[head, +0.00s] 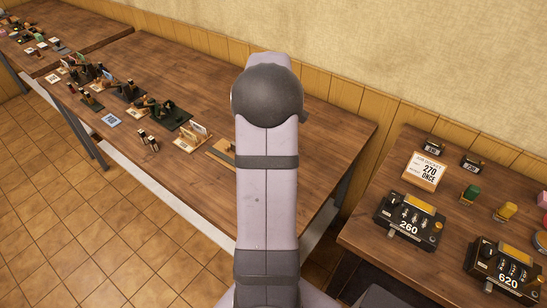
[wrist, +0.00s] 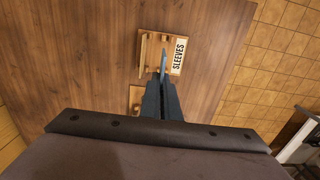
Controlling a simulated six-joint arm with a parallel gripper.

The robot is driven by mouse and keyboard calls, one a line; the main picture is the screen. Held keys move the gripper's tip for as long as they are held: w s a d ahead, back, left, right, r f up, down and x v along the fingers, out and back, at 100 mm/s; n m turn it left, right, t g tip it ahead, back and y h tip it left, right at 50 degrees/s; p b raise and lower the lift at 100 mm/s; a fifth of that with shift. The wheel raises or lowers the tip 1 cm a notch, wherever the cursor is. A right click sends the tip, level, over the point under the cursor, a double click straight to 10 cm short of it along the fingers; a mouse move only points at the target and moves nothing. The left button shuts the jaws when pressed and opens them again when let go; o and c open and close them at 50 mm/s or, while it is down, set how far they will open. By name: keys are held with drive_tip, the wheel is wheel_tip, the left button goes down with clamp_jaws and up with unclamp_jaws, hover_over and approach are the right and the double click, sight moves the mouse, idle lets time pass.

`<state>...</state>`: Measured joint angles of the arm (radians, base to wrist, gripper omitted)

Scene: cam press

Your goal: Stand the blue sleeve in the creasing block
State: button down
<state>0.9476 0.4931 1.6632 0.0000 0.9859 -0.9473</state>
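In the wrist view, a thin light blue sleeve (wrist: 163,58) shows nearly edge-on, in front of a wooden rack (wrist: 146,50) with a white SLEEVES label (wrist: 178,56). My gripper (wrist: 162,82) has its dark fingers close together, with the near end of the blue sleeve between their tips. I cannot tell whether the sleeve still touches the rack. In the head view my arm hides the gripper and the sleeve. I cannot make out the creasing block with certainty in either view.
A wooden piece (wrist: 135,97) lies left of my fingers in the wrist view. In the head view, dark green fixtures and small parts stand along the long table (head: 330,132). The right-hand table carries dial boxes marked 260 (head: 408,222) and 620 (head: 506,273) and a 270 ONCE card (head: 425,171).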

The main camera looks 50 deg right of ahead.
drive_tip(key=w+d+f+p, duration=0.1)
drive_tip(key=w+d+p, duration=0.1)
drive_tip(key=w, duration=0.7)
drive_tip(key=w+d+f+p, duration=0.1)
drive_tip(key=w+p, duration=0.4)
drive_tip(key=w, duration=0.5)
drive_tip(key=shift+d+f, duration=0.4)
drive_tip(key=shift+d, duration=0.1)
drive_tip(key=shift+w, duration=0.1)
